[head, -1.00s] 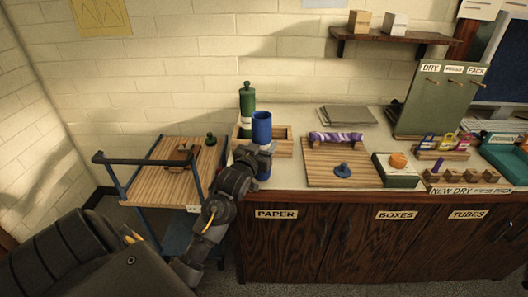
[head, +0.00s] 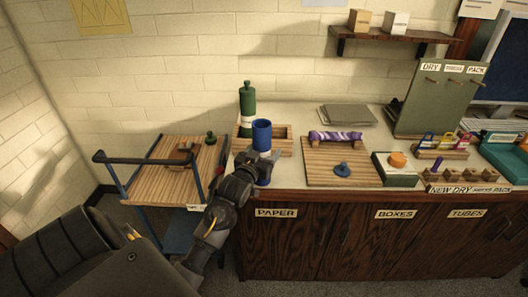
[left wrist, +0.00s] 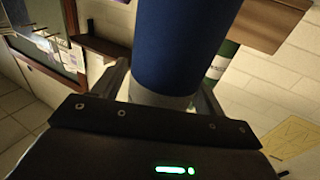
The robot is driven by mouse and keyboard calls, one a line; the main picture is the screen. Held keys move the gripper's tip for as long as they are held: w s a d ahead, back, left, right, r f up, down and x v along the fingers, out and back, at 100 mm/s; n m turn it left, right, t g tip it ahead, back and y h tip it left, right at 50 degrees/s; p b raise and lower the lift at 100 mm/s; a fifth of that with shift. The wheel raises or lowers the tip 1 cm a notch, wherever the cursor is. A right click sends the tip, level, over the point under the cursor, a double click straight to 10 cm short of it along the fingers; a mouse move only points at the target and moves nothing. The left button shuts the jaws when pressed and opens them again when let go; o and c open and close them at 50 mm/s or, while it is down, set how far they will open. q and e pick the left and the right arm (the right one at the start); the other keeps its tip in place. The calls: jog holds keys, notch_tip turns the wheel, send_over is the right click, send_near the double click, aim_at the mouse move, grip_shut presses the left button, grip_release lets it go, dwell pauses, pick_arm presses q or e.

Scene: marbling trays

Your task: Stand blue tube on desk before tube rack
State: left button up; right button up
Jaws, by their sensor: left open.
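The blue tube (head: 262,136) stands upright near the left front corner of the desk (head: 283,176), in front of the wooden tube rack (head: 284,132). Its base appears to rest on the desktop, though my gripper partly covers its lower part. My left gripper (head: 262,160) is open, with its fingers on either side of the tube's lower half. In the left wrist view the blue tube (left wrist: 178,45) rises between the two fingers (left wrist: 163,92), with a pale band low on it. The rack holds a green tube (head: 247,108) at its left end. My right gripper is not in view.
A wooden board (head: 320,174) with a purple-and-white roll (head: 336,136) and a blue knob (head: 342,170) lies to the right. A trolley (head: 165,185) stands left of the desk. A green box (head: 394,172) is farther right.

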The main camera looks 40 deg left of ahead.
pick_arm(q)
jog(key=shift+r, duration=0.2)
jog(key=b+v, duration=0.2)
jog(key=v, duration=1)
